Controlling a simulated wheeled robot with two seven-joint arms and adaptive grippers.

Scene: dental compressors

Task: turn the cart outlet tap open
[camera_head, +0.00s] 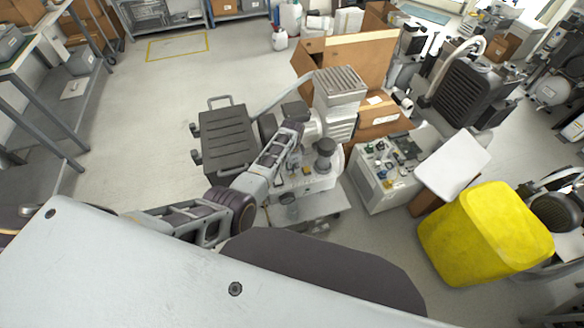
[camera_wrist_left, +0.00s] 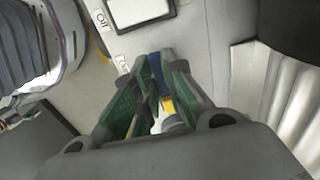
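The cart (camera_head: 308,205) stands in the middle of the head view with a pale compressor unit (camera_head: 338,88) on it. My left arm reaches over it from the left. My left gripper (camera_head: 296,163) is low over the cart's near panel. In the left wrist view the green-padded fingers (camera_wrist_left: 160,72) stand close together on either side of a narrow blue handle (camera_wrist_left: 157,68), seemingly the tap's. They appear closed on it. A yellow part (camera_wrist_left: 167,104) shows between the fingers lower down. The tap's body is mostly hidden. My right gripper is out of view.
A grey box with fittings on top (camera_head: 385,180), a cardboard box (camera_head: 345,62) and a yellow bin (camera_head: 482,235) stand on the right.

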